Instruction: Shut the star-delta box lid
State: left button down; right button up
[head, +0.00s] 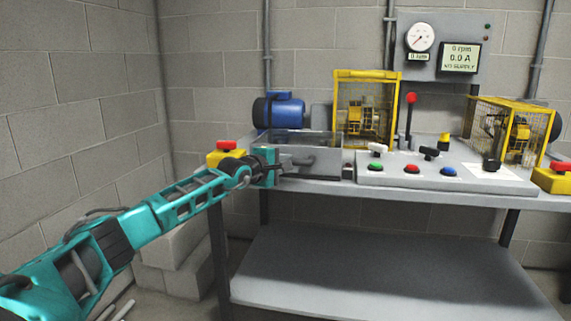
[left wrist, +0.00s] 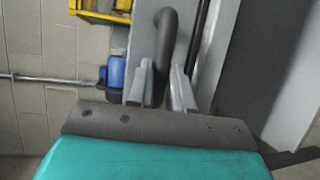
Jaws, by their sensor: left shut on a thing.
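The grey star-delta box (head: 325,139) stands at the left end of the bench, with a dark area showing at its top. A grey panel with a dark curved handle (head: 304,160) faces me at its front; I cannot tell exactly how far the lid is open. My left gripper (head: 283,162) reaches in from the left to this handle. In the left wrist view the two fingers (left wrist: 162,88) close on either side of the dark handle bar (left wrist: 168,35). My right gripper is not in view.
A red-and-yellow emergency stop (head: 226,150) sits left of the box. Behind are a blue motor (head: 285,110) and a yellow cage (head: 366,78). A button panel (head: 440,176) lies to the right. The lower shelf (head: 380,265) is empty.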

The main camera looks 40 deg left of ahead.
pick_arm(q)
jog(key=shift+s+d+f+g, duration=0.15)
jog(key=shift+f+g, duration=0.25)
jog(key=shift+f, duration=1.15)
jog(key=c, duration=1.2)
grip_release()
jog(key=shift+c, duration=0.2)
jog(key=shift+o, duration=1.1)
jog(key=shift+s, duration=0.2)
jog(key=r+v, duration=0.1)
jog(key=v, duration=1.1)
jog(key=shift+s+r, duration=0.15)
jog(key=shift+s, duration=0.1)
